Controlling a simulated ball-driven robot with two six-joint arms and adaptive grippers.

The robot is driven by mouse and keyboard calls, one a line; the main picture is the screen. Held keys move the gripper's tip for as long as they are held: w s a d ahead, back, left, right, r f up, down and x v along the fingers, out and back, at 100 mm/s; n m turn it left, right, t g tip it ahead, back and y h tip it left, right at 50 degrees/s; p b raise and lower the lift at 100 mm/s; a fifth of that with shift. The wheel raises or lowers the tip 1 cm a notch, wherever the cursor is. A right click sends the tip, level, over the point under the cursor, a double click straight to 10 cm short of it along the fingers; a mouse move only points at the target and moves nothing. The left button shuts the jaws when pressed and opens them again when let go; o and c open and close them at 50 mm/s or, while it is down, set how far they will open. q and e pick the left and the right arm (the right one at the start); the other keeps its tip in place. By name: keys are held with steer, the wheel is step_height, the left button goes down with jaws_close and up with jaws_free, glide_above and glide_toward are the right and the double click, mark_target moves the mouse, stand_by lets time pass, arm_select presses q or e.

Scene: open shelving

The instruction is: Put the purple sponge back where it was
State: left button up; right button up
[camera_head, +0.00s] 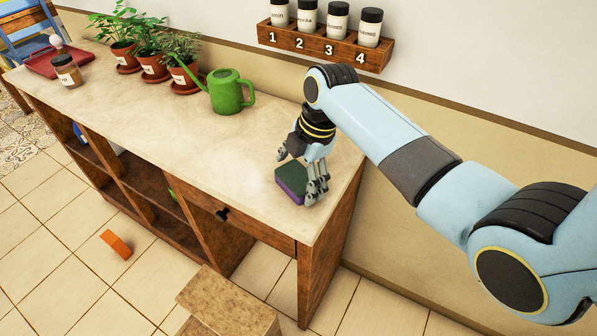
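The purple sponge (289,190) has a dark green top and is on or just over the right end of the pale countertop (150,90), near the front edge. My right gripper (297,178) reaches down over it from behind and the right. Its fingers are spread apart. One finger is at the sponge's back left and the others are at its right side, partly covering it. I cannot tell whether they press on it. My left gripper is not in view.
A green watering can (226,94) and several potted plants (152,65) stand behind left. A jar (66,71) and red tray (45,64) are far left. A jar rack (325,42) hangs on the wall. An orange block (116,244) is on the floor. The counter's middle is clear.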

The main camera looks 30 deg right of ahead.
steer(key=v, duration=1.2)
steer(key=shift+r, duration=0.1)
